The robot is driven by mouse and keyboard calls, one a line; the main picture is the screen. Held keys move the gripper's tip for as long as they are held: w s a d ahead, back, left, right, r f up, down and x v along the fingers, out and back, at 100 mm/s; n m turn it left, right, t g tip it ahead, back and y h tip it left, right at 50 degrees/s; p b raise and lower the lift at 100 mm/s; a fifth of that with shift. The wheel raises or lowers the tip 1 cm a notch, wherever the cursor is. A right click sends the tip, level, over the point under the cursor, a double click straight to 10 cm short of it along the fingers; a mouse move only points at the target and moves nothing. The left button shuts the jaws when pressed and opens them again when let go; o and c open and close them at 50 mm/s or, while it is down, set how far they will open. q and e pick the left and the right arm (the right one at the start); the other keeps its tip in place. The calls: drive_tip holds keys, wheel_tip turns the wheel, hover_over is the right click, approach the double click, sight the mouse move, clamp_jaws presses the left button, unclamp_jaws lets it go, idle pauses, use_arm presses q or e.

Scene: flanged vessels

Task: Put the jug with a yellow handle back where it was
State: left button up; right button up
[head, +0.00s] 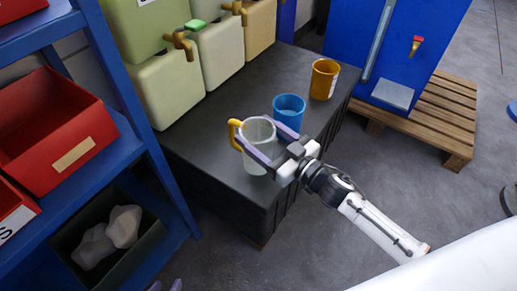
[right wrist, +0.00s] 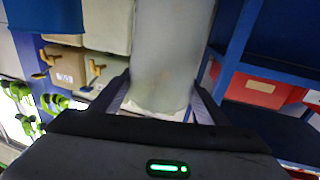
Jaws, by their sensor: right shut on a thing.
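The jug (head: 257,160) is a translucent whitish vessel with a yellow handle (head: 235,133) on its left side. It is upright at the front of the dark bench top. I cannot tell whether its base touches the surface. My right gripper (head: 259,137) is shut on the jug's body, with one finger on each side. In the right wrist view the jug (right wrist: 165,60) fills the space between the fingers (right wrist: 158,98); its handle is hidden there. Only the fingertips of my left gripper (head: 166,286) show at the bottom edge, apart and empty.
A blue cup (head: 289,108) and an orange cup (head: 324,80) stand on the dark bench (head: 190,140), behind and right of the jug. Containers with taps (head: 216,52) line the back. A blue shelf (head: 165,185) with red bins (head: 70,150) stands close on the left.

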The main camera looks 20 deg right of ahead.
wheel_tip(320, 180, down, 3)
drive_tip(key=shift+f+b, duration=0.15)
drive_tip(key=shift+b, duration=0.6)
drive_tip(key=shift+f, duration=0.3)
use_arm(q)
drive_tip(key=shift+f, duration=0.15)
use_arm(e)
drive_tip(key=shift+r, duration=0.1)
drive_tip(key=shift+f, duration=0.2)
drive_tip(key=o, duration=1.3)
